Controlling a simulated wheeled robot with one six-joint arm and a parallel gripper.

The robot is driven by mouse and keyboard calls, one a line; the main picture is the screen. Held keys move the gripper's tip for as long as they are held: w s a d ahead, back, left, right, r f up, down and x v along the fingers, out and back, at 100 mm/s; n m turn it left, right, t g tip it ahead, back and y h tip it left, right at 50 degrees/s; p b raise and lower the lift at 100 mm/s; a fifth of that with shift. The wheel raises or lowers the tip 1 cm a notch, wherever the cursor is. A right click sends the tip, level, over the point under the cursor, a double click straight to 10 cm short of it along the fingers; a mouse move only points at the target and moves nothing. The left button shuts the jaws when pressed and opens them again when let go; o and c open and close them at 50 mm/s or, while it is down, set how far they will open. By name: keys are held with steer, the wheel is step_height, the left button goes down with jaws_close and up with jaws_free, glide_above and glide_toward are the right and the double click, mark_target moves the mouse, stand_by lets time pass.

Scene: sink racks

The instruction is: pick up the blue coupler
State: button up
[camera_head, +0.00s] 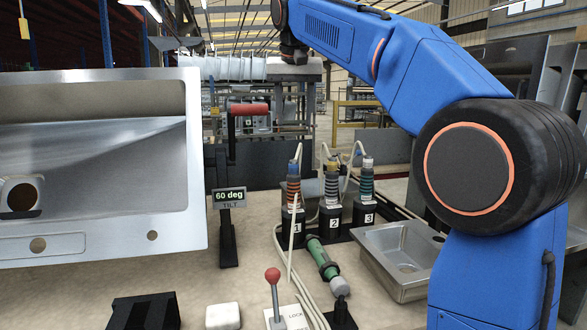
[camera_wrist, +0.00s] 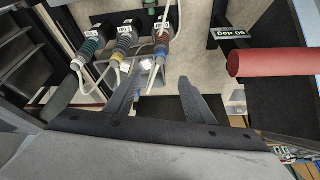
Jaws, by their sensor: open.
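Coupler 1 (camera_head: 293,183), with a blue collar and brown-orange ribbed body, stands upright in holder 1; it also shows in the wrist view (camera_wrist: 162,42). Coupler 2 (camera_head: 332,185) has a yellow collar and grey-blue ribs. Coupler 3 (camera_head: 367,180) has teal ribs and a pale collar. Each has a pale hose at its top. My gripper (camera_wrist: 160,75) is open and empty, its two fingers spread apart. In the wrist view the blue collar of coupler 1 appears beyond and between the fingertips, apart from them. The fingers cannot be made out in the head view.
A tilted steel sink (camera_head: 95,225) stands left, a small basin (camera_head: 400,258) right. A green coupler (camera_head: 322,257) lies in front of the holders near a red-knobbed lever (camera_head: 273,276).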

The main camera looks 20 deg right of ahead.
mark_target(294, 161)
steer(key=x, duration=1.5)
steer(key=shift+w+f, duration=0.15)
steer(key=shift+f, duration=0.15)
steer(key=c, duration=1.2)
steer(key=shift+o, duration=0.2)
step_height(294, 161, up, 10)
steer(key=shift+r, duration=0.1)
